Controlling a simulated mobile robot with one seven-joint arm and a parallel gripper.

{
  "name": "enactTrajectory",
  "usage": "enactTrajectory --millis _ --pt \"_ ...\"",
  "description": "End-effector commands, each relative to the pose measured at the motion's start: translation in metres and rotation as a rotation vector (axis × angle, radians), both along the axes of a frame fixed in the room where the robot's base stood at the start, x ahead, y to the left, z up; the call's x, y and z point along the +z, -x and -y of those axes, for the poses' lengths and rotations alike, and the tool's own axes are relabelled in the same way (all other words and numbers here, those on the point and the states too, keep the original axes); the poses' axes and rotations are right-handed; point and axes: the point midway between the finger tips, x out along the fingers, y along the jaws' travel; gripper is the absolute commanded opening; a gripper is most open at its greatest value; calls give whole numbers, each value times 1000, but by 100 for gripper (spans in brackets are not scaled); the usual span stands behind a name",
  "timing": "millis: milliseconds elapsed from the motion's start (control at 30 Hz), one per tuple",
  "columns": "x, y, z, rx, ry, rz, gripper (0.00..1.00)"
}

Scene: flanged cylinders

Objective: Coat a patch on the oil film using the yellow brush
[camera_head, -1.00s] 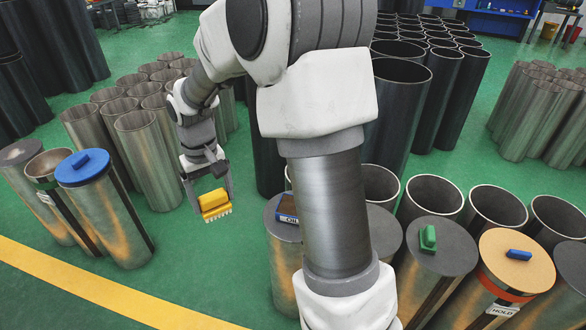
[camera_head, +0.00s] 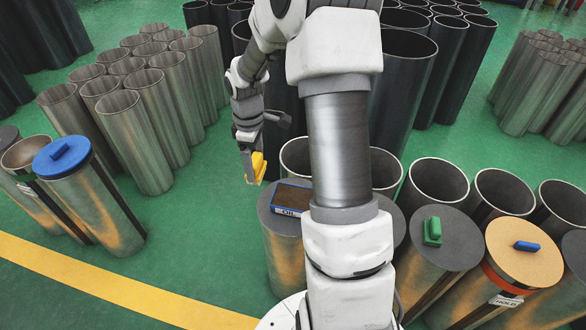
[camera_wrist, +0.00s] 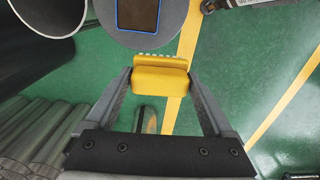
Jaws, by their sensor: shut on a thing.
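The yellow brush (camera_head: 257,167) is held in my gripper (camera_head: 255,160), in the air just left of the OIL cylinder. In the wrist view the brush (camera_wrist: 161,75) sits between the two fingers, with pale bristle tips along its far edge. The oil film is a dark brown patch in a blue-edged tray (camera_head: 293,197) labelled OIL, on a grey lid (camera_head: 265,205). The tray also shows at the top of the wrist view (camera_wrist: 138,12). The brush appears apart from the tray. My arm covers the right part of the lid.
A green brush-like block (camera_head: 432,231) and a blue one (camera_head: 527,246) stand on lidded cylinders at right. Another blue block (camera_head: 60,151) is on a blue lid at left. Open cylinders (camera_head: 436,185) stand behind the OIL cylinder.

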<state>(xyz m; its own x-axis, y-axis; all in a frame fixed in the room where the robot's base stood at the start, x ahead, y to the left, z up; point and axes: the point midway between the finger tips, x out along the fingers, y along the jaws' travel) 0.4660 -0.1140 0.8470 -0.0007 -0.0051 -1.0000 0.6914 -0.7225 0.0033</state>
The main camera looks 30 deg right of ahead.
Motion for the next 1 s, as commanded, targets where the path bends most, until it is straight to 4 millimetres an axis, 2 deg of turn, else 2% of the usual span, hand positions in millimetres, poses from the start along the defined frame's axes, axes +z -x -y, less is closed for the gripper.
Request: enactTrajectory --millis 100,300,500,700,1000 --pt "-17 4 27 160 -2 -4 42" --pt "-42 13 65 439 -4 -3 42" --pt "-60 21 90 638 -4 -1 42" --pt "-68 25 100 718 -5 -1 42" --pt "-87 25 100 723 -5 -1 42"
